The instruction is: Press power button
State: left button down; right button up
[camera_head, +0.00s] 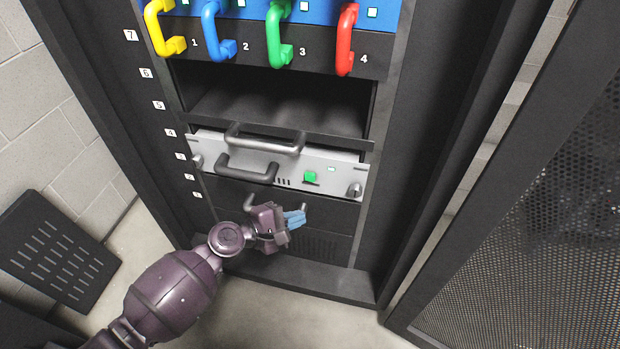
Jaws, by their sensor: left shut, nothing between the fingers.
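A silver-grey server unit (340,178) sits in the lower part of the dark rack. My left gripper (297,218) has light blue fingertips and is shut and empty. In the picture it is below the green button and apart from it, in front of the dark panel under the unit. My right gripper is not in view.
Yellow (163,30), blue (215,30), green (275,35) and red (346,40) handles, numbered 1 to 4, stand above an empty bay (270,100). A perforated door (545,220) is open at right. A slotted dark panel (55,250) leans at left.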

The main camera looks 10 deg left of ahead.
aim_at(310, 177)
pick_arm(q)
jog(key=w+b, duration=0.2)
jog(key=w, duration=0.6)
jog(key=shift+w, duration=0.4)
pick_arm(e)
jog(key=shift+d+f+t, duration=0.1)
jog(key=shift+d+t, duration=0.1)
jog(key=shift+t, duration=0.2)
pick_arm(q)
jog(key=shift+w, duration=0.1)
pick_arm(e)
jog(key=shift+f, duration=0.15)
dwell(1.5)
pick_arm(q)
jog(key=shift+w, duration=0.35)
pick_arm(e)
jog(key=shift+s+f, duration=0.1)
